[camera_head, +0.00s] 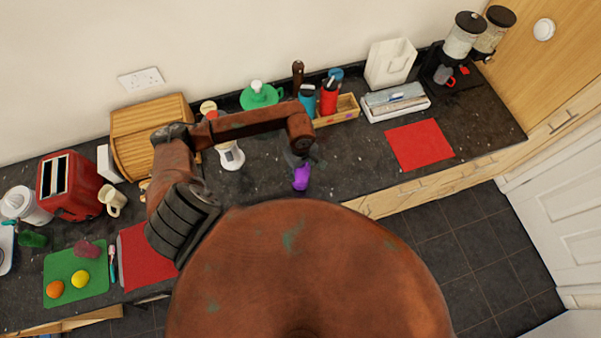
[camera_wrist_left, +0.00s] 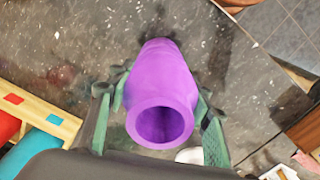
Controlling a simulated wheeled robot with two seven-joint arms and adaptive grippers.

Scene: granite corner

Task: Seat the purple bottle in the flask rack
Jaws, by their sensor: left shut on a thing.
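The purple bottle (camera_head: 301,178) is between the fingers of my left gripper (camera_head: 297,163), over the front part of the dark counter. In the left wrist view the bottle (camera_wrist_left: 160,85) has its open mouth facing the camera, with a green finger on each side. My left gripper is shut on it. I cannot tell whether its base touches the counter. The wooden flask rack (camera_head: 349,106) stands behind and to the right, holding a red bottle (camera_head: 328,98) and a blue bottle (camera_head: 307,98). The rack's edge (camera_wrist_left: 58,122) shows at left in the wrist view. My right gripper is out of view.
A white grinder-like item (camera_head: 231,156) stands left of the purple bottle. A green flask (camera_head: 261,97) is at the back. A box of white packets (camera_head: 395,102) and a red mat (camera_head: 419,145) lie right of the rack. Counter between bottle and rack looks clear.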

